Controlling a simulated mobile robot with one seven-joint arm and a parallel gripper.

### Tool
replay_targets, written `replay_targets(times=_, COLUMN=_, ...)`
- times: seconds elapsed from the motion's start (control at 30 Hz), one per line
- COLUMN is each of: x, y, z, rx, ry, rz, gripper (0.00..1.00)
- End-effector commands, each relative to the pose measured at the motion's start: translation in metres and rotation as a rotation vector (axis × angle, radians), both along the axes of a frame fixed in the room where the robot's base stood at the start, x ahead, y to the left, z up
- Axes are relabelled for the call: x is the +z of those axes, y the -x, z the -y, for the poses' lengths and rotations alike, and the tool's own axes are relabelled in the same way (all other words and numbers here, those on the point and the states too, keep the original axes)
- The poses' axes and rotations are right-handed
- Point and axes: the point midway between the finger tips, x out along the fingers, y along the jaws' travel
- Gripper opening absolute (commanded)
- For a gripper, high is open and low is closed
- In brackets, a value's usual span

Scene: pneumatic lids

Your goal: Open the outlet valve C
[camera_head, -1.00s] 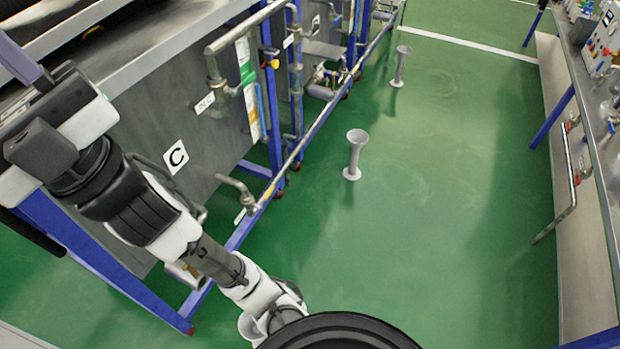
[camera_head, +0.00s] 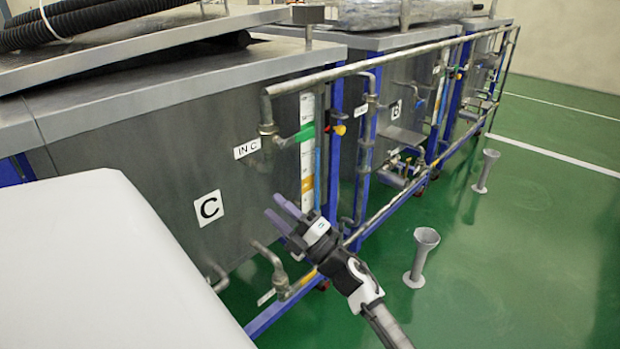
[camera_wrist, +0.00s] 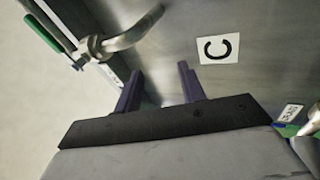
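Tank C is a dark steel box with a "C" label (camera_head: 209,208); the label also shows in the wrist view (camera_wrist: 219,48). Low on its front a bent metal pipe (camera_head: 272,262) comes out, with a small unreadable white tag (camera_head: 266,297) by it. In the wrist view a bent pipe (camera_wrist: 125,38) at upper left carries a green lever (camera_wrist: 44,34), apparently the outlet valve; I cannot make out this lever in the head view. My gripper (camera_head: 271,204) is open and empty, in front of the tank above the bent pipe. Its purple fingers (camera_wrist: 160,72) are apart and touch nothing.
The inlet with the "IN C" label (camera_head: 247,149) and a green handle (camera_head: 304,132) sits higher on the right. A long metal rail (camera_head: 365,66) and blue frame posts run along the tanks. Grey funnel stands (camera_head: 420,258) stand on the open green floor at right.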

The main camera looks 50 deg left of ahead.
Motion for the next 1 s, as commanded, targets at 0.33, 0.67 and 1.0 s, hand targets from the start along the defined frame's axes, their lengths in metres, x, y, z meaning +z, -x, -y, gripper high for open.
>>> replay_targets(times=0.33, x=-0.281, y=-0.103, z=0.083, rx=-0.153, ry=0.387, rz=0.151, gripper=0.4)
replay_targets(times=0.67, x=-0.314, y=-0.109, z=0.086, rx=-0.16, ry=0.443, rz=0.168, gripper=0.4)
replay_targets(times=1.0, x=-0.315, y=-0.1, z=0.021, rx=-0.158, ry=0.442, rz=0.168, gripper=0.4)
